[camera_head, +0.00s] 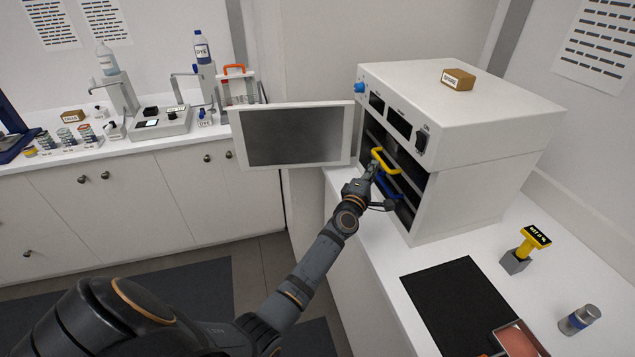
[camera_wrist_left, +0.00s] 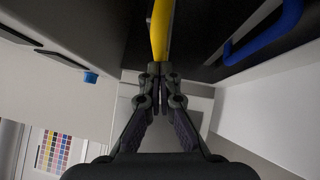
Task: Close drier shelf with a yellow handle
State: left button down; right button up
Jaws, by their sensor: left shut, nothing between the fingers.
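The drier (camera_head: 470,110) is a white cabinet on the right counter, with its door (camera_head: 293,136) swung open to the left. Inside is a shelf with a yellow handle (camera_head: 386,160), and below it a blue handle (camera_head: 388,190). My left gripper (camera_head: 373,170) is at the drier's open front, by the yellow handle. In the left wrist view the yellow handle (camera_wrist_left: 160,30) runs straight ahead of the closed fingertips (camera_wrist_left: 160,70); I cannot tell whether they touch it. The blue handle (camera_wrist_left: 265,40) is to the right there. My right gripper is not in view.
A small brown box (camera_head: 458,79) sits on the drier. A black mat (camera_head: 459,305), a yellow-topped stamp (camera_head: 534,240) and a grey jar (camera_head: 579,319) are on the right counter. The left counter (camera_head: 165,143) holds bottles and lab devices.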

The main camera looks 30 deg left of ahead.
aim_at(384, 166)
pick_arm(q)
jog(key=w+d, duration=0.2)
jog(key=shift+w+d+b, duration=0.15)
jog(key=shift+w+b, duration=0.15)
jog(key=shift+b, duration=0.05)
jog(key=shift+r, duration=0.1)
